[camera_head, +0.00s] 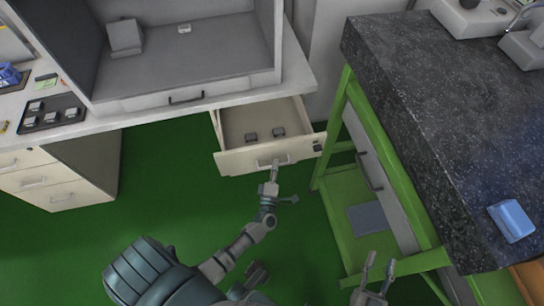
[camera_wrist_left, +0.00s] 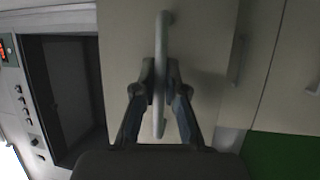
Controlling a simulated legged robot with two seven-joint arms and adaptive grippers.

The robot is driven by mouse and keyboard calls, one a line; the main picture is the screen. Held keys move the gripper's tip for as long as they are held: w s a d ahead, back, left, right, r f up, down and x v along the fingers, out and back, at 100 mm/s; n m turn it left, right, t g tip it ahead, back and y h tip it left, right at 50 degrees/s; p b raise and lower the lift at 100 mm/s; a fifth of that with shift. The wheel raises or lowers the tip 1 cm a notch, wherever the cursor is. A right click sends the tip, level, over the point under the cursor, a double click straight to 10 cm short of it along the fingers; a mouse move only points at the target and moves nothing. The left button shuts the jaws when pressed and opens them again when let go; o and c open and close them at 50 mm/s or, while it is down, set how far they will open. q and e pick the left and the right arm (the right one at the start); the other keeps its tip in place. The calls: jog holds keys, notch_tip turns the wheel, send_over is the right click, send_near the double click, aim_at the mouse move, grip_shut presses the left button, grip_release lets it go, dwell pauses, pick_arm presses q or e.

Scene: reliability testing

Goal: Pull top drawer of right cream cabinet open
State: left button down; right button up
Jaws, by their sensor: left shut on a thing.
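The top drawer (camera_head: 240,160) of the right cream cabinet stands pulled out in the head view, with its inside showing. Two small dark objects (camera_head: 265,134) lie on its floor. My left gripper (camera_head: 274,166) is at the drawer front, at its handle (camera_head: 262,162). In the left wrist view the two fingers (camera_wrist_left: 160,85) are shut on the pale bar handle (camera_wrist_left: 163,35), one on each side. My right gripper (camera_head: 377,268) is low in the head view, with its two fingers apart and nothing between them.
A green-framed bench with a dark speckled top (camera_head: 430,110) stands to the right of the drawer. A white worktop (camera_head: 297,75) overhangs the drawer. Another cream cabinet (camera_head: 50,185) stands at the left. Green floor (camera_head: 160,190) is clear in front.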

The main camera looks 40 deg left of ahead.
pick_arm(q)
jog(key=s+d+p, duration=0.1)
jog(key=s+d, duration=0.8)
jog(key=shift+d+f, duration=0.15)
jog(key=shift+f, duration=0.1)
pick_arm(e)
jog(key=f+g, duration=0.1)
jog(key=f, duration=0.1)
jog(key=d+f+g, duration=0.1)
jog(key=f+g, duration=0.1)
jog(key=shift+d+h, duration=0.1)
jog(key=shift+h, duration=0.3)
pick_arm(q)
jog(key=c, duration=1.3)
grip_release()
jog(key=shift+o, duration=0.4)
jog(key=shift+w+r, duration=0.1)
pick_arm(e)
jog(key=shift+a+r, duration=0.15)
jog(key=shift+a, duration=0.2)
pick_arm(q)
jog(key=v, duration=0.7)
jog(key=shift+s, duration=0.2)
pick_arm(e)
jog(key=shift+s+d, duration=0.1)
